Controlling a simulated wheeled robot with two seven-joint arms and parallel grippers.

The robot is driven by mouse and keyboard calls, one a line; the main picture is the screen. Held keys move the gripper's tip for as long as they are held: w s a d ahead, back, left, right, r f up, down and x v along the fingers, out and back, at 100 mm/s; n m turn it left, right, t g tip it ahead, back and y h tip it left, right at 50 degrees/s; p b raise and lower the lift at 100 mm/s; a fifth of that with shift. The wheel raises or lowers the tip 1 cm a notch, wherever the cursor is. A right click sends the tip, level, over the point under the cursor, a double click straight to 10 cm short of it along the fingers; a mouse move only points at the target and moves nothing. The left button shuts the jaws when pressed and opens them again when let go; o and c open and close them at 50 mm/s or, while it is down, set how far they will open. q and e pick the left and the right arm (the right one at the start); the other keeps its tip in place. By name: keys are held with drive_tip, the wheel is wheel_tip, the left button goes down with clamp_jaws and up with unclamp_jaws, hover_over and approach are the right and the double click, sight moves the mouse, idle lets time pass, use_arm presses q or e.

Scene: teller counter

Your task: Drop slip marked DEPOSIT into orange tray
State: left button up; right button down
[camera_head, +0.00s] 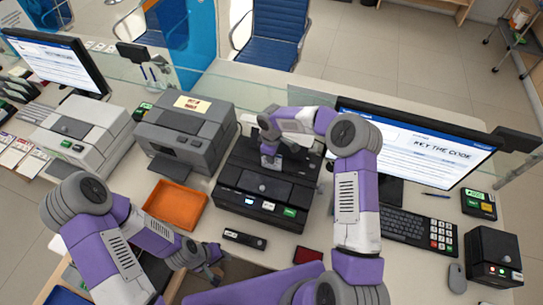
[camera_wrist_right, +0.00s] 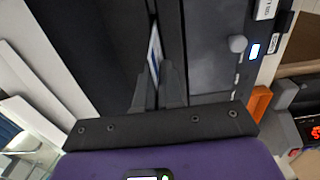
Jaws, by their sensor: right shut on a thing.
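The orange tray (camera_head: 176,206) lies on the counter to the left of the black machine (camera_head: 268,188) and looks empty. My right gripper (camera_head: 270,158) is over the top of the black machine. In the right wrist view its fingers (camera_wrist_right: 158,88) are shut on a thin white-and-blue slip (camera_wrist_right: 154,52) that stands in the machine's dark slot. Any marking on the slip cannot be read, and its lower part is hidden. My left gripper (camera_head: 212,262) is low near the counter's front edge, below the tray, with no object visible in it.
A grey printer (camera_head: 186,138) stands behind the tray, and a white machine (camera_head: 85,130) is further left. A small black device (camera_head: 244,239) lies in front of the black machine. A monitor (camera_head: 420,150), keyboard (camera_head: 415,230) and card terminal (camera_head: 493,257) fill the right side.

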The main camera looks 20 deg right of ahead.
drive_tip(key=shift+r+p, duration=2.35)
drive_tip(key=shift+r, duration=2)
drive_tip(key=shift+r+p, duration=0.55)
drive_tip(key=shift+r, duration=0.9)
drive_tip(key=c, duration=1.8)
unclamp_jaws()
clamp_jaws()
